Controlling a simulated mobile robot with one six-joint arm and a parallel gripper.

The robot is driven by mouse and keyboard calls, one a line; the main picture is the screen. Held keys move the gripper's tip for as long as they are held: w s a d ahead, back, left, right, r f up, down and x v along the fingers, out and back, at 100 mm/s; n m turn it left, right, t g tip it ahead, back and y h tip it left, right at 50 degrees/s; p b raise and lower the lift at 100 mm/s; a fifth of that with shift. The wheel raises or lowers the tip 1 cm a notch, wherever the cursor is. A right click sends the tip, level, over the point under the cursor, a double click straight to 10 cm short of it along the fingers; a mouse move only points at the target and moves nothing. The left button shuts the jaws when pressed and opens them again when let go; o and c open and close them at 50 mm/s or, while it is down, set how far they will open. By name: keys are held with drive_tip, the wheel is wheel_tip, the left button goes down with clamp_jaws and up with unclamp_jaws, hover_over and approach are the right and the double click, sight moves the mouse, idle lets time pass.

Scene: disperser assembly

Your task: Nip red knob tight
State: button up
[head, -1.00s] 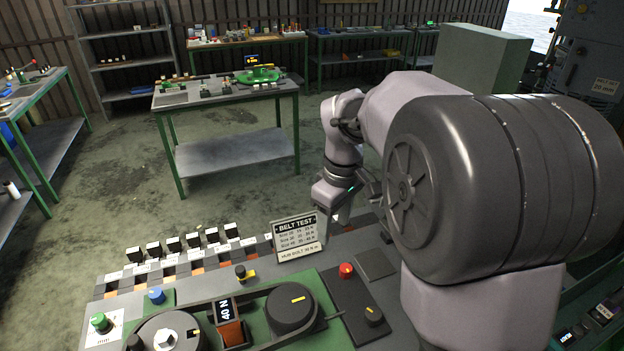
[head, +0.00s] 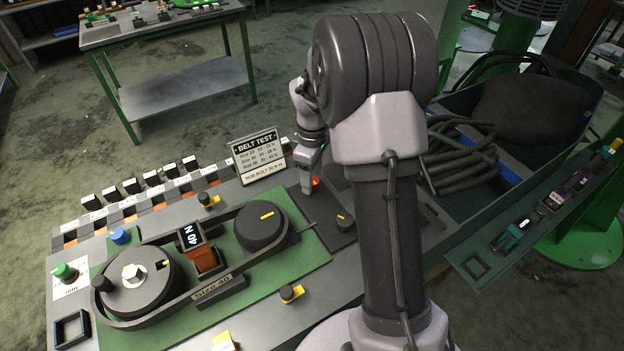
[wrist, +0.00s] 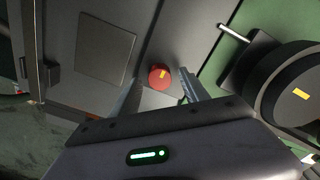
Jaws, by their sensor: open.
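My gripper (wrist: 158,84) is open, with one finger to each side of the knob in that view. I cannot tell whether either finger touches it.
The belt test sign (head: 257,156) stands close behind and left of my gripper. A large black pulley (head: 262,226) with a belt lies to the left.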

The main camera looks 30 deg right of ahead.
drive_tip(key=shift+c, duration=0.2)
clamp_jaws()
